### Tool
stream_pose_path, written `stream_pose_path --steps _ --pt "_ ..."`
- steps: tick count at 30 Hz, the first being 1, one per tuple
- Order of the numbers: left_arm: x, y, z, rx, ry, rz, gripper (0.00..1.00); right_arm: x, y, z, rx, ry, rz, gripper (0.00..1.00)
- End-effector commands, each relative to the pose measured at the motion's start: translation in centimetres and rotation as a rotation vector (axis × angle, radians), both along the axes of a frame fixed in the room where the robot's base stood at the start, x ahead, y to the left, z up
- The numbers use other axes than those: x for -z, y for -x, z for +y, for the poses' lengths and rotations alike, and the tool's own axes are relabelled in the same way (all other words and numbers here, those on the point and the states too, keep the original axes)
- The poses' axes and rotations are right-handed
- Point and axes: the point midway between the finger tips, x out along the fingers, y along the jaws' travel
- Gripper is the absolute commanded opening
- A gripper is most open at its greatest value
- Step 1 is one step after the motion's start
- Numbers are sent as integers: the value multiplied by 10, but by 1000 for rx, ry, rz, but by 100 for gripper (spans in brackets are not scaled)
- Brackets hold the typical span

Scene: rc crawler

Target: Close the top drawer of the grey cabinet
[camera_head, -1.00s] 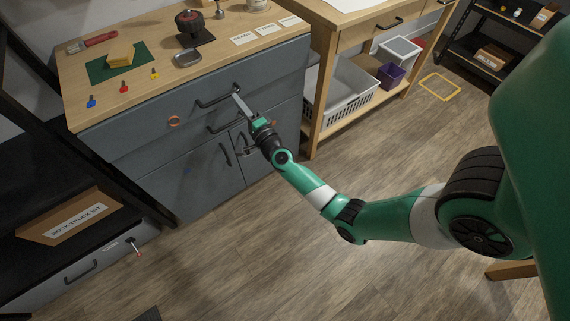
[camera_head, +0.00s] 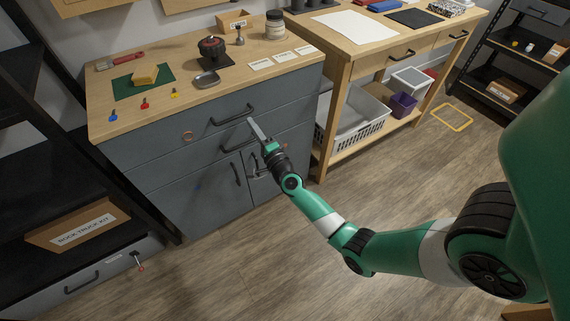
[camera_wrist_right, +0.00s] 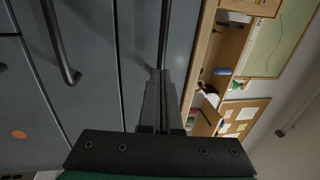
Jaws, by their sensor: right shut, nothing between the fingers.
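The grey cabinet (camera_head: 190,205) stands at the left under a wooden top. Its top drawer (camera_head: 155,145) has a dark bar handle (camera_head: 232,115). The drawer front looks close to flush with the cabinet; I cannot tell whether a small gap is left. My right gripper (camera_head: 252,123) is shut and empty, its tip just in front of the drawer face below the right end of that handle. In the right wrist view the shut fingers (camera_wrist_right: 161,80) point along the drawer front, near the top handle (camera_wrist_right: 164,35); contact is unclear. My left gripper is not in view.
A second drawer handle (camera_head: 240,142) and cupboard doors lie below. A wooden workbench (camera_head: 335,115) adjoins at the right. The floor in front is clear.

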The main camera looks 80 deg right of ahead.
Motion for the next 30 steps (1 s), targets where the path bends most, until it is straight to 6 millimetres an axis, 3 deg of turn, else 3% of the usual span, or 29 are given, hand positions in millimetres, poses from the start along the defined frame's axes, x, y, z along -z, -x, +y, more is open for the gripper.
stream_pose_path --steps 6,13,30 --pt "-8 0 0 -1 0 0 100 13 39 40 -7 -4 6 0" --pt "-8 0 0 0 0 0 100 22 71 69 -7 -2 5 0" --pt "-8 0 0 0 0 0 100 23 75 79 -16 -1 3 0"
